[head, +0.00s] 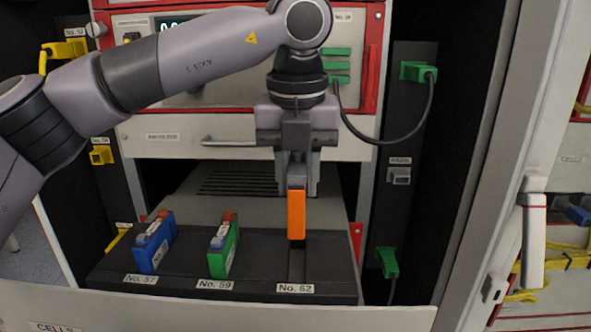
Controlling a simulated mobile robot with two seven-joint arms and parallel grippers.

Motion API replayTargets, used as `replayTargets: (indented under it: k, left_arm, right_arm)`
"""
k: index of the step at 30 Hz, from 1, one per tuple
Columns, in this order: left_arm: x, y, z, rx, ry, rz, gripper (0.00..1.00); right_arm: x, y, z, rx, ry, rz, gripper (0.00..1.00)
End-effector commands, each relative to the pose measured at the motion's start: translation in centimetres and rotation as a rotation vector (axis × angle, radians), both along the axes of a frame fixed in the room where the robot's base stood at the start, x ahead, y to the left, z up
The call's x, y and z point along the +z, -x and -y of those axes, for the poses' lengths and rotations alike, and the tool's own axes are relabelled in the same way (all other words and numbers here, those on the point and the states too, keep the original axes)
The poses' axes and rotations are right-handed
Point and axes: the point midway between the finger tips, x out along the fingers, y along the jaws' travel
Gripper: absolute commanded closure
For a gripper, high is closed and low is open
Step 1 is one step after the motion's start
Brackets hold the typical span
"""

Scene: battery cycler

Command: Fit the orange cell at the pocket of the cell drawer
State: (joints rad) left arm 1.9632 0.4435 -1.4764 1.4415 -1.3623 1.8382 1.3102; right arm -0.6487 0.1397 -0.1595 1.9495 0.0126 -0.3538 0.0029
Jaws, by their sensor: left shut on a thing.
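My left gripper (297,170) points down and is shut on the orange cell (296,214), which it holds upright. The cell is over the back part of the slot labelled No. 62 in the dark cell drawer (260,290). I cannot tell whether its lower end touches the drawer. The pocket (297,265) shows as a dark narrow slot in front of and below the cell. My right gripper is not in view.
A blue cell (154,245) stands at No. 57 and a green cell (223,248) at No. 59, both left of the orange cell. A drawer handle (232,142) is behind my gripper. A green plug with a black cable (418,71) is at the right.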

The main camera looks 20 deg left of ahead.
Motion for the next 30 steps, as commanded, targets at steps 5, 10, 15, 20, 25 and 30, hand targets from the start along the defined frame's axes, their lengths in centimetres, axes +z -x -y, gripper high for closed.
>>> replayTargets:
  k: [5, 10, 15, 20, 25, 30]
  left_arm:
    - [-1.1, 0.0, 0.0, 0.001, 0.001, 0.001, 1.0]
    - [-2.7, 0.0, 0.0, 0.001, 0.0, 0.001, 1.0]
    - [-4.4, 0.0, 0.0, 0.002, 0.001, 0.001, 1.0]
    - [-5.4, 0.0, 0.0, 0.002, 0.002, 0.003, 1.0]
    - [-5.6, 0.0, 0.0, 0.002, 0.002, 0.003, 1.0]
    - [-5.6, 0.0, 0.0, 0.002, 0.002, 0.002, 1.0]
  right_arm:
    - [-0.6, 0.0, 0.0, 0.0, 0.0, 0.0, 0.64]
    - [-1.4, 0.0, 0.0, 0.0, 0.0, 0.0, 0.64]
    - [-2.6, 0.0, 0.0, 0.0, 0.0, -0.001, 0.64]
    - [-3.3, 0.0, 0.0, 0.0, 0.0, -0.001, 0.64]
    - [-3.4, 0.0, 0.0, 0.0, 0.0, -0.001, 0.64]
    - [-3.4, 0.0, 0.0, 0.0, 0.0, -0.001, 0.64]
